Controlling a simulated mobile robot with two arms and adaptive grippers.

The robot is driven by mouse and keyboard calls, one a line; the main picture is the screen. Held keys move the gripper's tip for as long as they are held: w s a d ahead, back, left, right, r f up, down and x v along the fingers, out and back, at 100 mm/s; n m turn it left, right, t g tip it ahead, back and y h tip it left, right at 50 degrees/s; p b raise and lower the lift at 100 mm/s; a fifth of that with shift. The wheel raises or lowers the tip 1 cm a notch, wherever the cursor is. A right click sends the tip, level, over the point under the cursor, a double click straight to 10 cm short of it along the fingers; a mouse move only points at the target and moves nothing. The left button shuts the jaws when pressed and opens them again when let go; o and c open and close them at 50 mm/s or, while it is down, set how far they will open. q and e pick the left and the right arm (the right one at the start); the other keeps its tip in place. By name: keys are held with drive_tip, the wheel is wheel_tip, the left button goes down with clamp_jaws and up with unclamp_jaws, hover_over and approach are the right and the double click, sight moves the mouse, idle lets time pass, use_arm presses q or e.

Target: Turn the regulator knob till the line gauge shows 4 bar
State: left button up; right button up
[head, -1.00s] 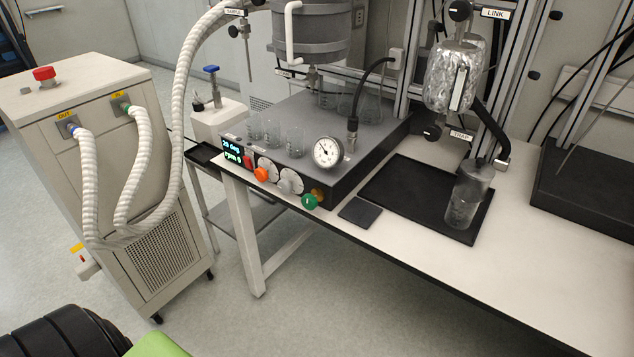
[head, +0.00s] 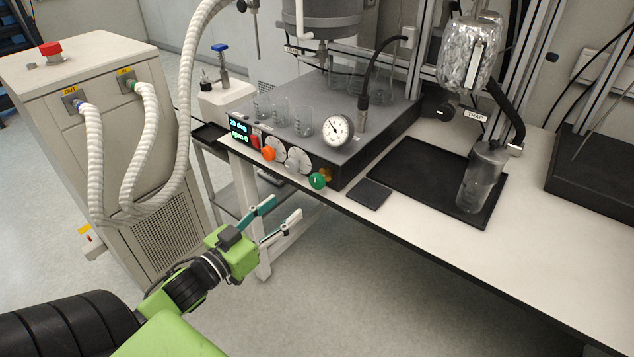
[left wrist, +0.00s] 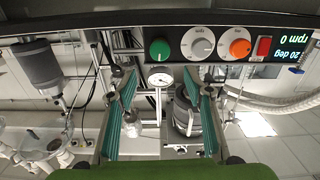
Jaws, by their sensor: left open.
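A round green knob (head: 317,181) sits at the right end of the dark reactor base's front panel; I take it for the regulator knob. It also shows in the left wrist view (left wrist: 160,50), where the scene is upside down. The white dial gauge (head: 338,129) stands above it, with a dark needle toward the upper left; its numbers are too small to read. My left gripper (head: 285,208) is open and empty, below and left of the green knob and apart from it. Its teal fingers spread wide in the left wrist view (left wrist: 167,85). My right gripper is not in view.
The panel also has an orange knob (head: 268,153), two pale dials and a lit display (head: 240,131). Glass beakers stand on the base. A black tray (head: 420,190) and a small dark pad (head: 369,194) lie on the bench. A hose-fed chiller (head: 90,55) stands left.

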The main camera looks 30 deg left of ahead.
sight(315, 183)
use_arm(q)
drive_tip(key=w, duration=0.9)
drive_tip(key=w+d+p, duration=0.1)
drive_tip(key=w, duration=0.3)
drive_tip(key=shift+w, duration=0.35)
drive_tip(key=shift+c, duration=0.5)
drive_tip(key=c, duration=1)
